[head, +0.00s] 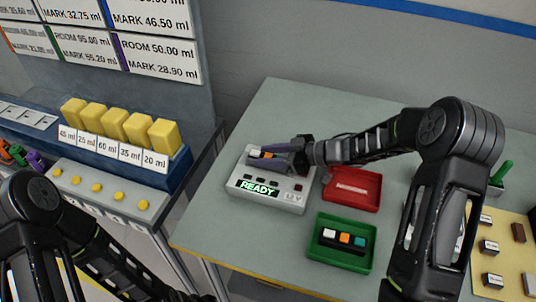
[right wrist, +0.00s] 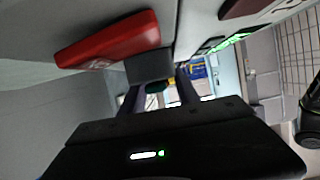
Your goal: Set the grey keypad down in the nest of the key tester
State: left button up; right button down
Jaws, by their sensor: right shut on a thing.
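The key tester (head: 262,199) is a pale box on the table with a lit READY display; its green display also shows in the right wrist view (right wrist: 236,40). My right gripper (head: 273,150) is over the back of the tester, shut on the grey keypad (head: 287,165), which has a white and an orange key showing. The gripper partly covers the keypad and the nest. I cannot tell whether the keypad touches the nest or is just above it. In the right wrist view my fingers (right wrist: 162,95) are seen from behind. My left gripper is out of view.
A red tray (head: 352,205) is right of the tester; it also shows in the right wrist view (right wrist: 110,40). A green tray (head: 340,261) in front holds a dark keypad (head: 344,238) with coloured keys. A rack of yellow blocks (head: 112,124) stands on the left bench.

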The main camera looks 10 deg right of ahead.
jog(key=shift+f, duration=0.5)
jog(key=c, duration=0.8)
grip_release()
jog(key=b+v, duration=0.1)
jog(key=v, duration=0.5)
jog(key=shift+s+d+r+b, duration=0.1)
jog(key=shift+s+d+b, duration=0.05)
jog(key=shift+d+b, duration=0.2)
jog(key=shift+s+d+r, duration=0.25)
jog(key=shift+s+d, duration=0.05)
jog(key=shift+d, duration=0.05)
